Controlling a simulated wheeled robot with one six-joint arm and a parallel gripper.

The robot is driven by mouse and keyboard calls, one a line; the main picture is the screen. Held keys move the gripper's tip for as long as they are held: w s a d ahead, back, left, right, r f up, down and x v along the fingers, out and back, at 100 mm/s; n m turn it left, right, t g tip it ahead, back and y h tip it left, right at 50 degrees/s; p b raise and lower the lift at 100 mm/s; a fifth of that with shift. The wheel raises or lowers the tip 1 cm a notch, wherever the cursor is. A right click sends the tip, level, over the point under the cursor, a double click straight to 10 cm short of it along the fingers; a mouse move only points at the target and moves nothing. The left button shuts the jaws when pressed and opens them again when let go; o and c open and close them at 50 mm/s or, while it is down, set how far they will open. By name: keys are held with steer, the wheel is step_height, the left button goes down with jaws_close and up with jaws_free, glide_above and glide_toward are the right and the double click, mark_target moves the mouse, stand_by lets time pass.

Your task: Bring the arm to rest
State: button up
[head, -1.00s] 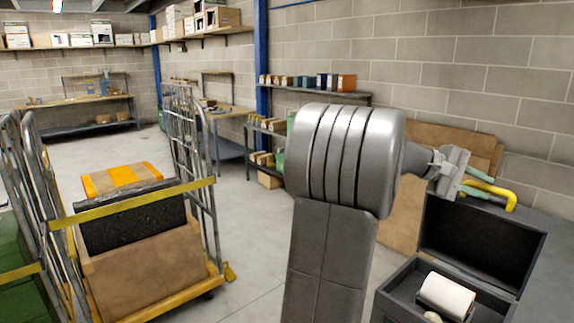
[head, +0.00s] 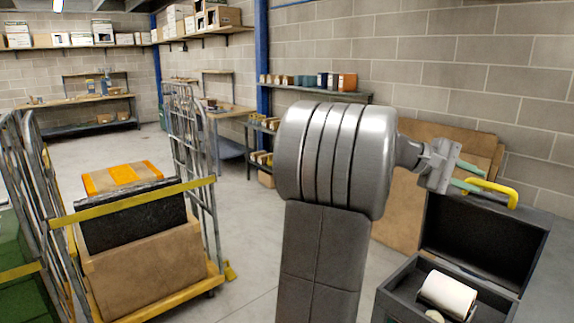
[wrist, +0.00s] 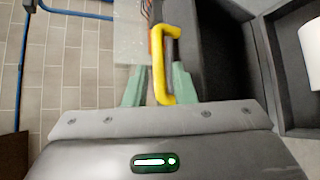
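My gripper (head: 476,177) is at the right of the head view, above and behind the open dark case. Its two green fingers are apart, and they also show in the wrist view (wrist: 158,82). A yellow handle (wrist: 158,70) shows between the fingers in the wrist view. The same handle shows near the fingertips in the head view (head: 495,189). I cannot tell whether it lies between the fingers or beyond them, and no finger is seen closed on it. My grey arm stands bent in the middle of the head view.
The open case (head: 400,277) holds a white roll (head: 447,291) at lower right. A cage trolley (head: 213,210) with boxes stands at left. Brown boards (head: 400,215) lean on the wall behind my arm. Shelves (head: 320,90) line the wall. Floor between trolley and arm is clear.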

mark_target(489, 188)
steer(key=p+x, duration=0.1)
steer(key=x, duration=0.4)
steer(key=shift+d, duration=0.3)
steer(key=shift+s+d+f, duration=0.1)
steer(key=shift+d+f, duration=0.05)
steer(key=shift+f, duration=0.15)
steer(key=shift+s+a+f+b, duration=0.1)
steer(key=shift+a+b, duration=0.2)
steer(key=shift+b, duration=0.15)
steer(key=shift+s+a+r+h, duration=0.3)
steer(key=shift+s+a, duration=0.05)
steer(key=shift+s, duration=0.15)
steer(key=shift+w+d+f, duration=0.1)
steer(key=shift+w, duration=0.05)
